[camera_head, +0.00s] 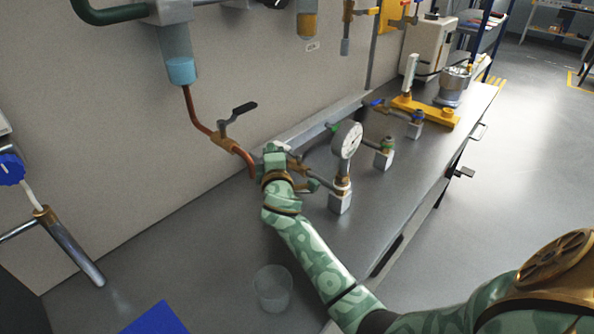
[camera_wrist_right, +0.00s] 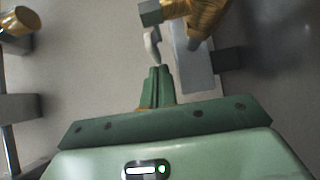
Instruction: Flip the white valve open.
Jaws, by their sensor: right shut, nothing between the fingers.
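My right gripper (camera_head: 274,154) is shut and empty beside the row of fittings at the wall side of the bench. In the right wrist view its closed fingers (camera_wrist_right: 157,84) point at a small white lever (camera_wrist_right: 152,46), with the fingertips very close to it; I cannot tell whether they touch. The lever sits beside a brass valve body (camera_wrist_right: 205,14) with a green block. In the head view the gripper and wrist mostly hide this valve. My left gripper is not in view.
A dial gauge (camera_head: 347,139) stands just right of my right gripper. A copper pipe with a black-handled valve (camera_head: 238,112) hangs to its left. A clear cup (camera_head: 273,287) stands on the bench. A yellow bracket (camera_head: 425,109) with a white upright part is farther back.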

